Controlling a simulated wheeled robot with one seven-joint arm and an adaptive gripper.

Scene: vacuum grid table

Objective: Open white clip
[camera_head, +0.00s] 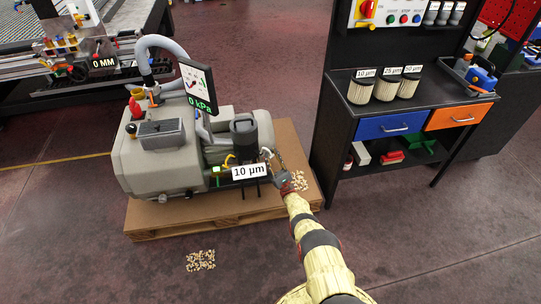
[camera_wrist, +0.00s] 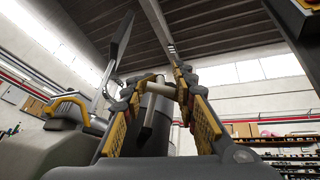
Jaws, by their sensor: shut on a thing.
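My gripper (camera_head: 278,172) reaches to the right side of the dark filter canister (camera_head: 244,140) on the beige pump unit. In the wrist view, the gripper's fingers (camera_wrist: 154,86) close in from both sides on a pale clip (camera_wrist: 148,118). The clip is a light bar with a stem hanging down in front of the canister, which also shows in the wrist view (camera_wrist: 158,135). In the head view, a small pale part by the fingertips looks like this clip, but details are too small to tell. A white "10 µm" label (camera_head: 249,171) is in front of the canister.
The pump unit (camera_head: 150,165) stands on a wooden pallet (camera_head: 165,226). A dark workbench (camera_head: 345,118) with three labelled filters (camera_head: 386,88) is to the right. Debris patches lie on the pallet (camera_head: 299,181) and floor (camera_head: 200,260). The floor at front right is clear.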

